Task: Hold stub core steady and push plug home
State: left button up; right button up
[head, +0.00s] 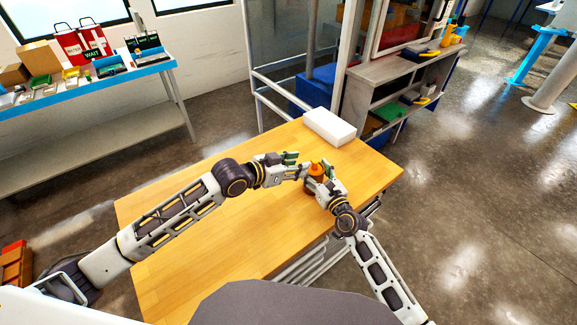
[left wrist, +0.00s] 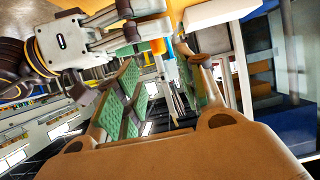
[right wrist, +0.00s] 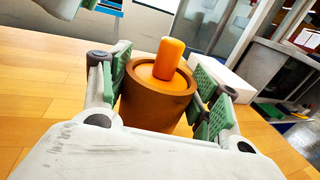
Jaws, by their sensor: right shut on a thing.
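The stub core (right wrist: 157,105) is a brown round cup, upright between the green-padded fingers of my right gripper (right wrist: 162,92) in the right wrist view. My right gripper is shut on it. The orange plug (right wrist: 168,62) sits in the core's mouth, its knob standing up above the rim; how deep it sits I cannot tell. In the head view the plug (head: 316,169) and core are partly hidden by my grippers. My left gripper (head: 303,167) is just left of the plug, apart from it. In the left wrist view its green-padded fingers (left wrist: 165,85) are spread, with nothing between them.
The wooden table (head: 215,235) is mostly clear. A white block (head: 330,126) lies near its far edge, behind the grippers. A grey shelf unit (head: 395,85) stands beyond the table, and a blue bench (head: 95,85) with bags and boxes stands at the back left.

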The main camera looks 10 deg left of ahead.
pick_arm(q)
jog(key=shift+v, duration=1.5)
pick_arm(e)
jog(key=o, duration=0.9)
jog(key=shift+s, duration=0.1)
jog(key=shift+v, duration=5.9)
pick_arm(q)
jog(key=shift+s, duration=0.1)
pick_arm(e)
jog(key=shift+d+f, duration=0.1)
